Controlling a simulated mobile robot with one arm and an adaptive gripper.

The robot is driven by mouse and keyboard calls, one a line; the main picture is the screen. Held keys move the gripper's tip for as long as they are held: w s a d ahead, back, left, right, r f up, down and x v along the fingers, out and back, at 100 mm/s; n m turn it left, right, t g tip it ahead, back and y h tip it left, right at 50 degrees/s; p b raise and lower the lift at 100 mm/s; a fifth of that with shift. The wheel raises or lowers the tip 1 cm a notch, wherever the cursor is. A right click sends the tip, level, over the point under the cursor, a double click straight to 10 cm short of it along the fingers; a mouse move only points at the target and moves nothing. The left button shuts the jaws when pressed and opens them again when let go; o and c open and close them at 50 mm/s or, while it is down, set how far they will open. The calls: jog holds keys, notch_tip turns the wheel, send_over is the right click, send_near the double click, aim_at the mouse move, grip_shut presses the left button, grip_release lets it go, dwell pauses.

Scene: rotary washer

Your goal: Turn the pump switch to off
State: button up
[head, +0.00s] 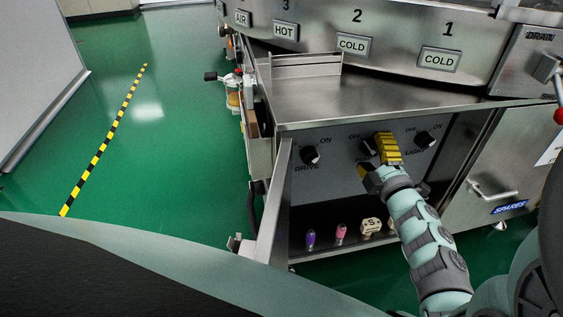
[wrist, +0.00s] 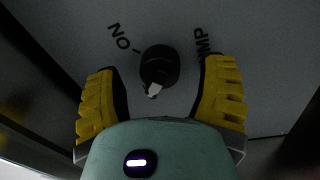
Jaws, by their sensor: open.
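The pump switch is a round black knob (wrist: 159,65) on the grey panel in the wrist view. The letters "ON" sit at its upper left, and part of the word "PUMP" shows at its right. A pale mark shows on the knob's lower edge. My gripper (wrist: 165,70) is open, with one yellow finger on each side of the knob; I cannot tell whether either touches it. In the head view my gripper (head: 385,150) is at the panel and hides the pump knob. An "OFF" label shows just left of the gripper.
The drive knob (head: 310,155) is left of my gripper and the lights knob (head: 425,140) is close on its right. A steel worktop (head: 350,100) overhangs the panel. Small bottles (head: 340,234) and a pale block (head: 370,226) stand on the shelf below.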

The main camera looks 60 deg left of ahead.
jog(key=shift+d, duration=0.1)
jog(key=v, duration=1.2)
